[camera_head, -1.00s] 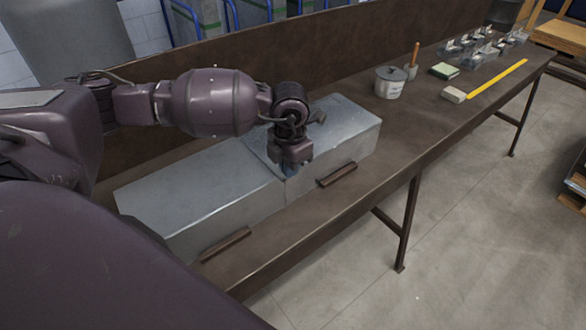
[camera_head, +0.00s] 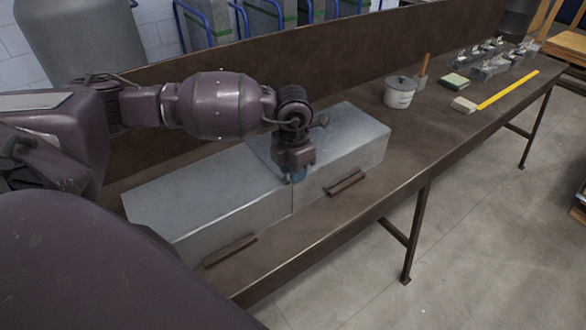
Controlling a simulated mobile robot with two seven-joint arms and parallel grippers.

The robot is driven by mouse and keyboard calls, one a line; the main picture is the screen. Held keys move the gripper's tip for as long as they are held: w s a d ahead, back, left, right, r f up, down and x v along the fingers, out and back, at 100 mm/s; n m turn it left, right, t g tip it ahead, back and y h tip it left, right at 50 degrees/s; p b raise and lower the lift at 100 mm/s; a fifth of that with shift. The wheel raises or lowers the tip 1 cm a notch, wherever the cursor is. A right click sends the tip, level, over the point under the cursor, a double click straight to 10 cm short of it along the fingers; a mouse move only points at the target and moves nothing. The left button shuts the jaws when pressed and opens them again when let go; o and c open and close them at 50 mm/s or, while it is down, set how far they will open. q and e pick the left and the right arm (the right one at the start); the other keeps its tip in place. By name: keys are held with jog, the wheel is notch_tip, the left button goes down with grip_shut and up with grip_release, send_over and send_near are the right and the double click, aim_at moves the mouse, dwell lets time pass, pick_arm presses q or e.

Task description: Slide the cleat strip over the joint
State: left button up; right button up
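Two grey sheet-metal duct sections lie end to end on the brown bench, a left one (camera_head: 200,195) and a right one (camera_head: 355,145). Their joint shows as a thin vertical line on the front face, below my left gripper (camera_head: 297,178). That gripper points down at the joint, close to the top front edge; I cannot tell if it touches the metal. A small bluish patch shows at its fingertips, but the fingers are too small and dark to tell open from shut. I cannot make out the cleat strip. My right gripper is out of view.
Brown bars (camera_head: 345,183) lie along the front of the ducts on the bench (camera_head: 405,150). A raised back panel (camera_head: 300,75) bounds the bench.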

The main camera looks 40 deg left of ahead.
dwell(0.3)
pick_arm(q)
notch_tip(320, 180, up, 11)
dwell(0.5)
jog(key=shift+f, duration=0.1)
